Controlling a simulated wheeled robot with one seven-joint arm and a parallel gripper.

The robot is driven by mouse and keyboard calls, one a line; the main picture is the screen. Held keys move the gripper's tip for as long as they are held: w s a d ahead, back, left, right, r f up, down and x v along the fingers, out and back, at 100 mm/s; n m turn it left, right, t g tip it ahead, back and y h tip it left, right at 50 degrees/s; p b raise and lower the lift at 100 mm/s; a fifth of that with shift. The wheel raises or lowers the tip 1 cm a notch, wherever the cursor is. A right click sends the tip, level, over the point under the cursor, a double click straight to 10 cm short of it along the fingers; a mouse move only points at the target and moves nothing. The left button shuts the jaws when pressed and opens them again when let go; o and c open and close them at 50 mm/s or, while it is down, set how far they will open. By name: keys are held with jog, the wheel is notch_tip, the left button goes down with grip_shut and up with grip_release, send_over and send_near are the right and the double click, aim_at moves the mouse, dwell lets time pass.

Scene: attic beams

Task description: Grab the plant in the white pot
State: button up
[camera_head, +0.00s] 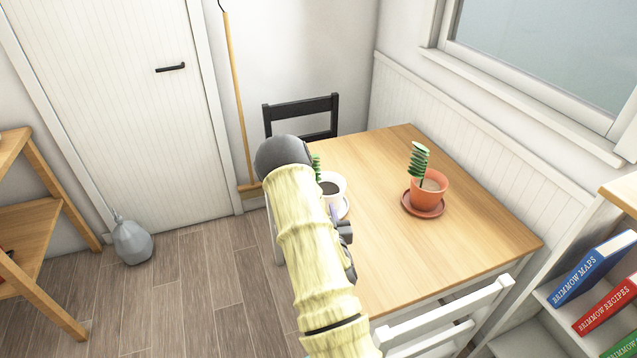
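A white pot (339,188) with dark soil stands on a white saucer (344,209) on the wooden table (430,255), towards its left side. Its green plant (317,165) shows only as a narrow strip; my pale yellow arm hides the rest and the pot's left part. A second plant (419,160) of stacked green leaves stands in an orange pot (430,189) on a terracotta saucer, to the right. Dark parts of what looks like my gripper (345,240) stick out beside the arm, just below the white pot in the picture. The fingers are mostly hidden.
A black chair (300,108) stands behind the table and a white chair (445,325) in front. A shelf with books (592,268) is at the right. A broom (238,95) leans on the wall. The tabletop right of the arm is largely clear.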

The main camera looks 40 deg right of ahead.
aim_at(321, 181)
jog(key=p+x, duration=0.1)
jog(key=x, duration=0.6)
jog(key=shift+w+d, duration=0.2)
jog(key=shift+w, duration=0.1)
jog(key=shift+p+x, duration=0.8)
jog(key=shift+x, duration=1.8)
jog(key=shift+f, duration=0.2)
jog(key=shift+c, duration=0.2)
grip_shut()
jog(key=shift+r, duration=0.1)
